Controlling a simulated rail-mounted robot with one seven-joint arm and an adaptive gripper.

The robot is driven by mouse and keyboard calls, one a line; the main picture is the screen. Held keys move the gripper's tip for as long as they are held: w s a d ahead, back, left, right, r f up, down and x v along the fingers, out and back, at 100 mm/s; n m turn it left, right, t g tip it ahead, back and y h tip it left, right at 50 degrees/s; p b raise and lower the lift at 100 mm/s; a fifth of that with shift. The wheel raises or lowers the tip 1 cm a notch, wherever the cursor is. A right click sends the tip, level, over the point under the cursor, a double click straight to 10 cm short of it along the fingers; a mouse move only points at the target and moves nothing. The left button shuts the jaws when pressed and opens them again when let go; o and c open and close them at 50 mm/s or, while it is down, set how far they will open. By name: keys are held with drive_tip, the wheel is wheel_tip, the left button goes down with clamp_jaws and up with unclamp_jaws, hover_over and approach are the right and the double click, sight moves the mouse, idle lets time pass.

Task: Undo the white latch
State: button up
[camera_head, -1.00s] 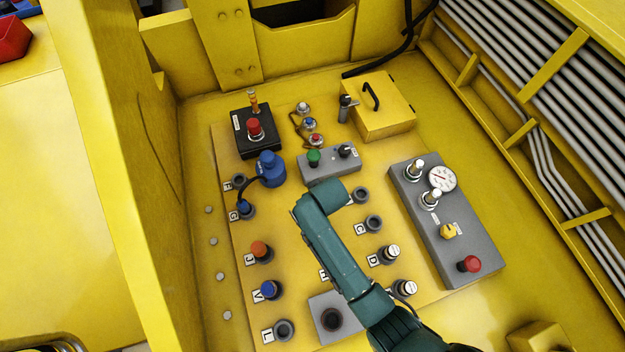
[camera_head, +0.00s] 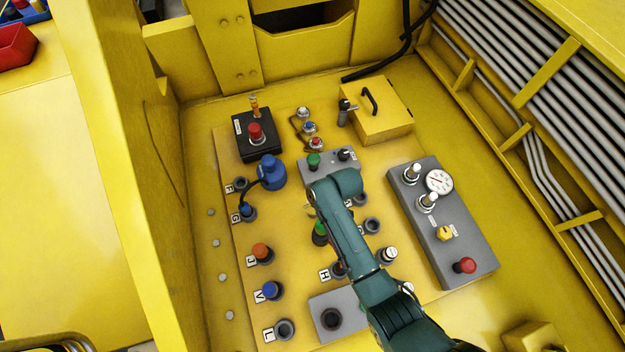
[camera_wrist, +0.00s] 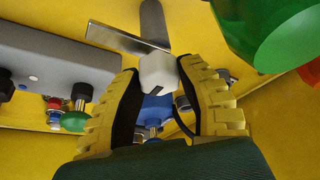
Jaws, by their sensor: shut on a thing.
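My gripper (camera_wrist: 160,78) shows in the wrist view with two ridged yellow fingers and black inner pads. The fingers are shut on a small white block (camera_wrist: 157,70), the white latch, near their tips. Flat grey metal strips (camera_wrist: 120,38) meet at the block. In the head view my dark green arm reaches over the middle of the yellow panel (camera_head: 295,270) and hides the latch and the fingertips.
A large green part (camera_wrist: 265,30) is close at upper right in the wrist view; a green part (camera_head: 320,232) shows beside my arm. A grey switch box (camera_head: 320,172), blue plug (camera_head: 268,172), gauge box (camera_head: 440,235) and yellow lidded box (camera_head: 380,115) stand around.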

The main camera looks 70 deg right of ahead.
drive_tip(key=shift+s+a+f, duration=0.1)
drive_tip(key=shift+f, duration=0.1)
drive_tip(key=o, duration=1.2)
drive_tip(key=shift+r, duration=0.1)
drive_tip(key=shift+r, duration=0.1)
drive_tip(key=v, duration=1.1)
drive_tip(key=shift+r, duration=0.45)
